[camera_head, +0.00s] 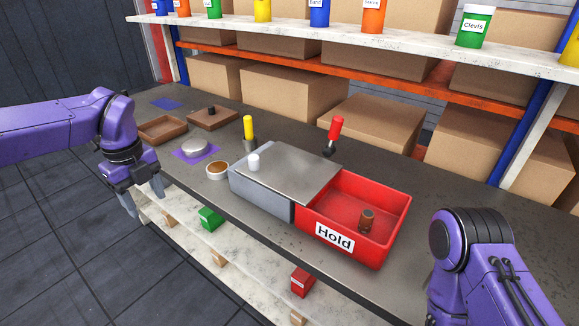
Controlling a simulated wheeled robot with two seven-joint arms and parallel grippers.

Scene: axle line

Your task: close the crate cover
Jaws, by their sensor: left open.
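The crate has a grey part on the left (262,198) and a red open bin labelled "Hold" (395,205) on the right. A flat grey metal cover (295,168) with a white knob (253,162) lies over the grey part, and the red bin is uncovered. A brown cylindrical part (367,219) stands inside the red bin. My left gripper (143,198) is open and empty, pointing down at the bench's front left edge, well left of the crate and touching nothing. My right arm shows at the lower right, but its gripper is out of view.
On the bench (440,185) left of the crate are a small bowl (217,170), a round metal piece on a purple mat (194,146) and brown trays (162,129). Yellow-handled (249,128) and red-handled (335,128) upright items stand behind. Cardboard boxes (370,123) line the back.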

